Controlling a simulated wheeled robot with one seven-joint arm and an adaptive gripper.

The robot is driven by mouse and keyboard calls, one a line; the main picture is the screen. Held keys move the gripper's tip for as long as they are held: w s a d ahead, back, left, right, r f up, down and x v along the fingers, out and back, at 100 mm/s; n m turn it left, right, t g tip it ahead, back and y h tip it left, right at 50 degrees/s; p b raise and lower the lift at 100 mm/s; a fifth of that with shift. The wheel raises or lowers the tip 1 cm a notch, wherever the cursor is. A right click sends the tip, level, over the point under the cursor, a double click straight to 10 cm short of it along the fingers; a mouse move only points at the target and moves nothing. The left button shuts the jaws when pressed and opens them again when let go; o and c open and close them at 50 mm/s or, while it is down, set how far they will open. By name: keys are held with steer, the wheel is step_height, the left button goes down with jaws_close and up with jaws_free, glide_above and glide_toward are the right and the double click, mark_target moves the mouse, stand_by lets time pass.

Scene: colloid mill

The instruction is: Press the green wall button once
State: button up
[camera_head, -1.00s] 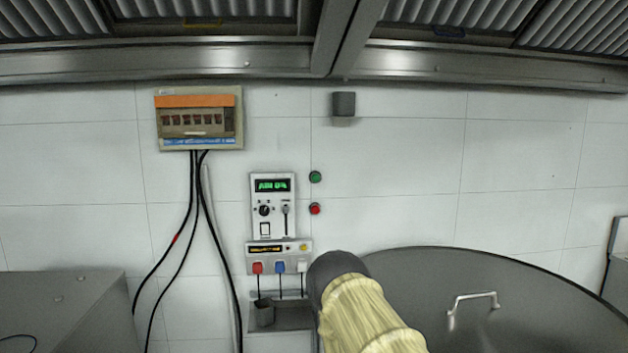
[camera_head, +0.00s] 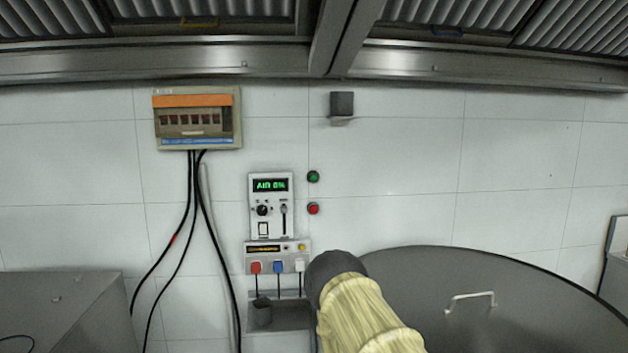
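The green wall button (camera_head: 313,176) is a small round button on the white tiled wall, right of the control panel's display. A red button (camera_head: 313,209) sits straight below it. The control panel (camera_head: 271,225) has a lit green display, a knob and a slider. My arm, dark and pale yellow, rises from the bottom centre, below the buttons and apart from them in the picture. My gripper does not show in this view.
A fuse box (camera_head: 197,119) with black cables (camera_head: 190,210) hangs at the left. A large dark round lid (camera_head: 520,300) with a handle (camera_head: 469,299) fills the lower right. A metal hood (camera_head: 170,65) runs along the top. A grey block (camera_head: 65,310) stands lower left.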

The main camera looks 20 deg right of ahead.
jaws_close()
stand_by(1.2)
